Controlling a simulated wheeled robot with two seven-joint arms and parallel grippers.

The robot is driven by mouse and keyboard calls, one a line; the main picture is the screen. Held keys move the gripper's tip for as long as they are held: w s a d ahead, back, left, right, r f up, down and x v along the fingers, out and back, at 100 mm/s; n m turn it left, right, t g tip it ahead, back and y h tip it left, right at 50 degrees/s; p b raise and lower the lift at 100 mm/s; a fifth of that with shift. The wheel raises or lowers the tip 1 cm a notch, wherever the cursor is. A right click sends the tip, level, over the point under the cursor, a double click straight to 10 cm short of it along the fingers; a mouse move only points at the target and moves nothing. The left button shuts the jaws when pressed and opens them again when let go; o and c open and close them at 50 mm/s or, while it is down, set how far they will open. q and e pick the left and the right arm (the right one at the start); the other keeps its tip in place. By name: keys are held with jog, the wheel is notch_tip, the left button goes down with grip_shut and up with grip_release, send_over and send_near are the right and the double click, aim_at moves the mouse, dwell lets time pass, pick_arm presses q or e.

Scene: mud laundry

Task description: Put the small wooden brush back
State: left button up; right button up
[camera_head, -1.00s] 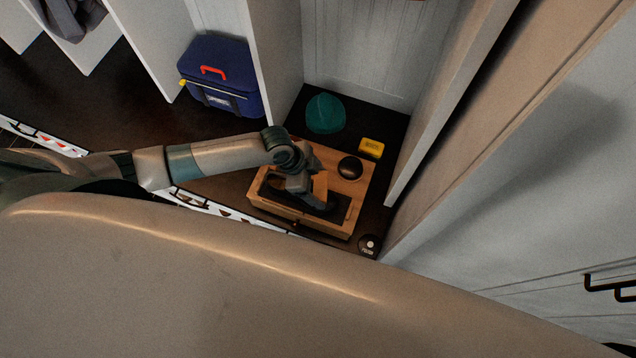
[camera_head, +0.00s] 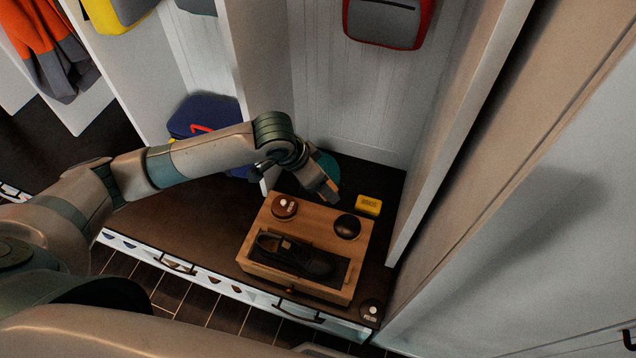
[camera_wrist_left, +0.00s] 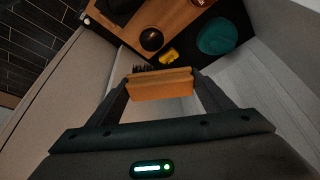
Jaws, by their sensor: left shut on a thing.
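My left gripper (camera_head: 328,188) is shut on the small wooden brush, an orange-brown block (camera_wrist_left: 160,86) with dark bristles in the left wrist view. It holds the brush in the air near the back of the wooden shoe-care box (camera_head: 256,232), with bare space around it. In the head view only a small part of the brush shows at the fingertips. My right gripper is out of view.
A teal cap (camera_wrist_left: 217,36) sits behind the box, partly hidden by my gripper in the head view. Cubby walls stand on both sides.

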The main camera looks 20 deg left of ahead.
pick_arm(q)
jog(key=a+r+n+y+b, duration=0.1)
jog(key=a+r+n+b, duration=0.1)
jog(key=r, duration=0.4)
jog(key=w+a+r+n+t+y+b, duration=0.1)
jog(key=a+r+n+y+b, duration=0.1)
jog(key=a+r+n+b, duration=0.1)
notch_tip(320, 180, up, 3)
jog(key=n+b, duration=0.1)
jog(key=n, duration=0.1)
jog(key=shift+a+r+n, duration=0.2)
jog(key=shift+a+n, duration=0.05)
jog(key=shift+n, duration=0.05)
jog(key=shift+w, duration=0.15)
